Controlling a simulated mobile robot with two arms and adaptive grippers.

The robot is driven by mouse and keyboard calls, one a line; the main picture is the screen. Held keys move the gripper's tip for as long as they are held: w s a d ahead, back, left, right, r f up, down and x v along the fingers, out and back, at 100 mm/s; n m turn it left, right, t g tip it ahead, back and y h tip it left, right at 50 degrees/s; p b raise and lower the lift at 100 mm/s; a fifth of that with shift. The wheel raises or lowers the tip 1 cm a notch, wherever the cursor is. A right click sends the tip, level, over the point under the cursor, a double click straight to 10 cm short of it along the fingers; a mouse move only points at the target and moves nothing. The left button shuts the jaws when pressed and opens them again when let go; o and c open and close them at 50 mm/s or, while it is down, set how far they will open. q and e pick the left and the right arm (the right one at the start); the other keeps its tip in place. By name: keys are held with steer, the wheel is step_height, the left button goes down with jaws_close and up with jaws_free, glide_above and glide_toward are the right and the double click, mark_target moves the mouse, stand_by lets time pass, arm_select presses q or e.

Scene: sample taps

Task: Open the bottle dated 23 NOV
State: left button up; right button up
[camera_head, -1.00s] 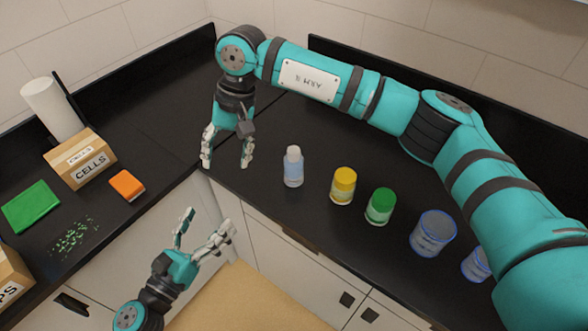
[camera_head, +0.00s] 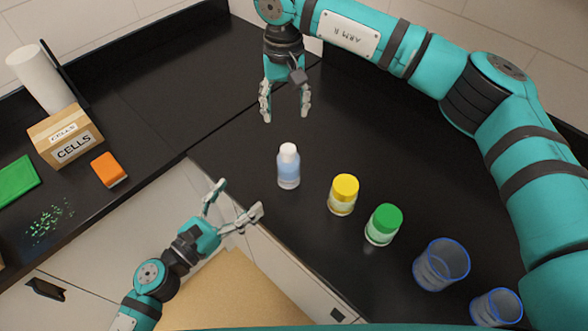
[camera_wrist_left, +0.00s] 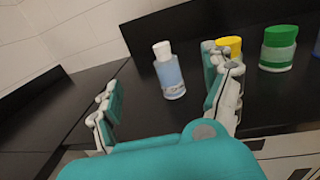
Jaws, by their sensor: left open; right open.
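A bottle with a white cap and pale blue contents (camera_head: 288,167) stands upright on the black counter. It also shows in the left wrist view (camera_wrist_left: 168,72), between and beyond the fingers. A yellow-capped jar (camera_head: 343,195) and a green-capped jar (camera_head: 384,225) stand to its right. No date is legible on any of them. My left gripper (camera_head: 236,199) is open and empty, in front of the counter edge, lower left of the white-capped bottle. My right gripper (camera_head: 286,112) is open and empty, above the counter behind that bottle.
Two clear blue-rimmed beakers (camera_head: 441,265) stand at the right on the counter. On the left counter are a CELLS box (camera_head: 65,135), an orange block (camera_head: 109,170), a green block (camera_head: 14,182), green bits and a paper roll (camera_head: 40,80). The back of the counter is clear.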

mark_target(289, 160)
arm_select(q)
step_height(289, 160, down, 5)
steer(key=b, duration=0.4)
arm_select(e)
steer(key=f, duration=0.5)
steer(key=shift+w+d+f, duration=0.2)
steer(key=shift+w+d, duration=0.05)
steer(key=shift+w, duration=0.05)
steer(key=shift+s+a+r, duration=0.1)
arm_select(q)
steer(key=x, duration=1.8)
steer(key=shift+f, duration=0.15)
steer(key=shift+a, duration=0.1)
